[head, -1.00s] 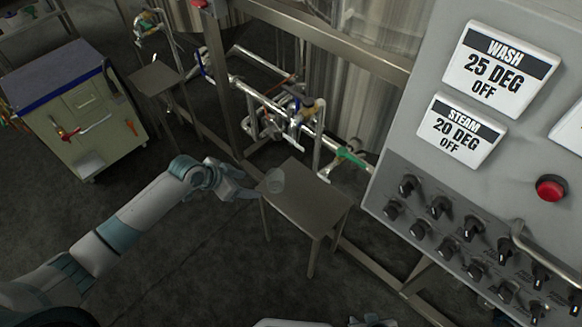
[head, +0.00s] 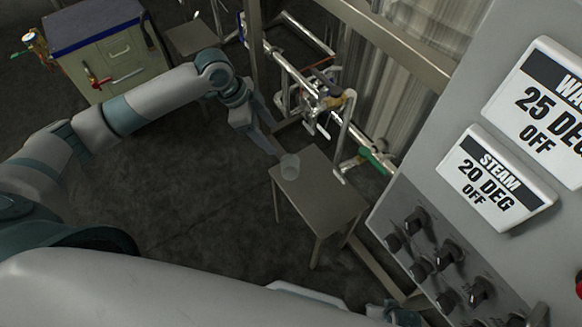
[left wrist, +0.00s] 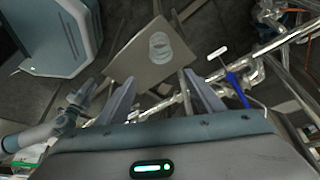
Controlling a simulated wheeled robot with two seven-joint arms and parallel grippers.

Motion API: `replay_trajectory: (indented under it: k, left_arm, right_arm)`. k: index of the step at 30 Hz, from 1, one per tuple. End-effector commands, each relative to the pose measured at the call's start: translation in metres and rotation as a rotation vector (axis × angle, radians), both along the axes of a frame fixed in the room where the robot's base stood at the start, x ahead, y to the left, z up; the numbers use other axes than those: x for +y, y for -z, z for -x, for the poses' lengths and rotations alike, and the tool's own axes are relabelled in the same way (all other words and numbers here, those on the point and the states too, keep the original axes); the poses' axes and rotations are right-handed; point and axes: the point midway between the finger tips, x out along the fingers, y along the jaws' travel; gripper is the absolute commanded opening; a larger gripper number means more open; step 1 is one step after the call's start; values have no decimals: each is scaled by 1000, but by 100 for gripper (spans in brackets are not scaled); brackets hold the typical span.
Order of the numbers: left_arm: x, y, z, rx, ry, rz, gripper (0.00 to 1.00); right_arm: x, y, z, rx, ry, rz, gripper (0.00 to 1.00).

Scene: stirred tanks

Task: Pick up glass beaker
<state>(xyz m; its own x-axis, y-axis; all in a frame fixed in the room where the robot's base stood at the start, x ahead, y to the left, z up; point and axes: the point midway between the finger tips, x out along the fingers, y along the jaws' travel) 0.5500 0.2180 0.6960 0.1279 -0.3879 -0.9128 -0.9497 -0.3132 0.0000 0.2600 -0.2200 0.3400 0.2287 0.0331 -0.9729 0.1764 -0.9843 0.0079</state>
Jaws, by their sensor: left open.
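The glass beaker (head: 290,167) is clear and stands near the left corner of a small metal table (head: 322,205). In the left wrist view the beaker (left wrist: 160,47) is on the tabletop, beyond the fingertips and roughly centred between them. My left gripper (head: 272,152) comes in from above and left, with its fingers close to the beaker. In the left wrist view the left gripper (left wrist: 160,80) is open and empty, its two fingers well apart. My right arm (left wrist: 45,130) shows in part at the left of the wrist view; its jaws are too small to read.
Pipes with a green-handled valve (head: 376,160) run behind the table. A grey control panel (head: 470,150) with knobs stands at the right. A green cabinet (head: 115,65) with a blue top is at the upper left. The floor left of the table is clear.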

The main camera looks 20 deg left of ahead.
Motion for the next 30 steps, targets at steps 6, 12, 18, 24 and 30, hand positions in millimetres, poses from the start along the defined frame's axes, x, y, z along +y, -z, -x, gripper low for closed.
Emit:
replay_trajectory:
  k: [6, 12, 18, 24, 30]
  left_arm:
    - [-6, 15, -1, 2, 0, 1, 61]
    - [-19, 45, -5, 3, -1, 1, 61]
    - [-33, 78, -10, 3, -1, 2, 61]
    - [-43, 104, -14, 1, -1, 2, 61]
    - [-46, 112, -16, 0, -1, 0, 61]
  right_arm:
    - [0, 0, 0, 0, 0, 0, 31]
    - [0, 0, 0, 1, 0, 0, 31]
    - [0, 0, 1, 4, -1, 1, 31]
    - [1, -3, -2, -3, -1, 0, 31]
    - [1, -5, -4, -8, -1, -1, 31]
